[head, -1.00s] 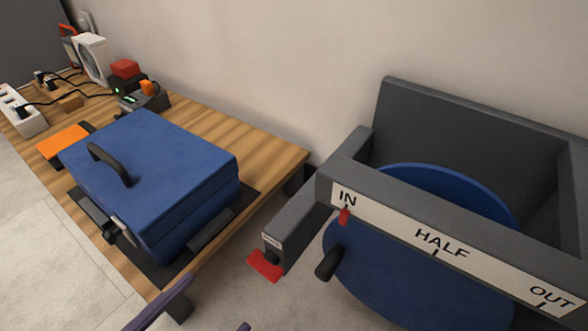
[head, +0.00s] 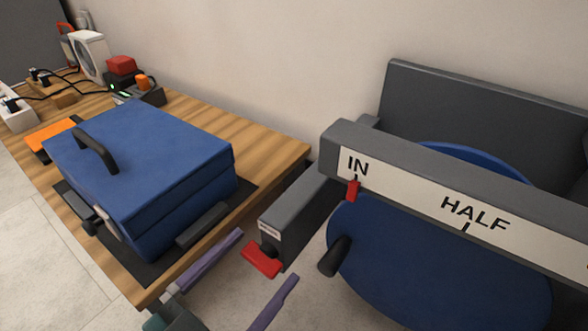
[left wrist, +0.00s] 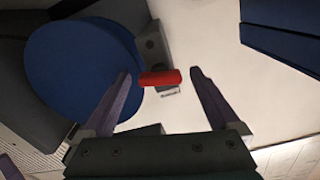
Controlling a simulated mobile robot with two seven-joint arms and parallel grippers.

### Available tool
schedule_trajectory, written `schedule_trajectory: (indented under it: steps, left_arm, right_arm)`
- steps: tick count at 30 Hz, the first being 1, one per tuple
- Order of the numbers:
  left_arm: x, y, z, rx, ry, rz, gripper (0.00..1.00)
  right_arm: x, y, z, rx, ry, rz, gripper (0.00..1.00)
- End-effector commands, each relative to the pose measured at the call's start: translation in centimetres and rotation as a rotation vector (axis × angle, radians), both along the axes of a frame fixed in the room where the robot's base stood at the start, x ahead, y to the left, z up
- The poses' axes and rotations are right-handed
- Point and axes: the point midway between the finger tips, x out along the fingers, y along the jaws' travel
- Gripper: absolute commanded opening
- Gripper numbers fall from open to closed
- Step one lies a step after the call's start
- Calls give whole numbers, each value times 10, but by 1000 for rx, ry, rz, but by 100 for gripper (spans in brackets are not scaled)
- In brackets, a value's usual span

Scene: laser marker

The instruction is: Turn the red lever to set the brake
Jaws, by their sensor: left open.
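The red lever (head: 262,260) sits on the front end of the grey arm block beside the blue wheel, below a small label. My left gripper (head: 269,255) is open, with its two purple fingers reaching up from below. In the head view its fingertips lie to either side of the lever. In the left wrist view the lever (left wrist: 160,78) shows between the open fingertips (left wrist: 160,73), nearer the left one; contact cannot be told. A purple sliver at the lower left of the wrist view may be a finger of my right gripper; its state is hidden.
The blue wheel (head: 420,262) with a black knob stands right of the lever, under a scale bar (head: 410,190) marked IN and HALF with a red pointer at IN. A blue lidded box (head: 140,160) stands on the wooden table (head: 262,150) to the left.

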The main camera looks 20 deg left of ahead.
Motion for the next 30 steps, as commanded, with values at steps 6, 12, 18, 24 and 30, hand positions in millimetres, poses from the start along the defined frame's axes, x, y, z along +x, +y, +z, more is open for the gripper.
schedule_trajectory:
  steps: [6,12,18,24,30]
  left_arm:
    - [1,0,0,0,0,0,95]
    - [0,0,0,0,0,0,74]
    - [0,0,0,0,0,0,51]
    - [0,0,0,1,0,0,29]
    - [0,0,0,1,0,-1,9]
  right_arm:
    - [0,0,0,0,0,0,0]
    - [0,0,0,0,-1,0,0]
    - [0,0,0,1,-1,-1,0]
    - [0,1,0,4,0,-2,0]
    - [0,1,0,5,0,-3,0]
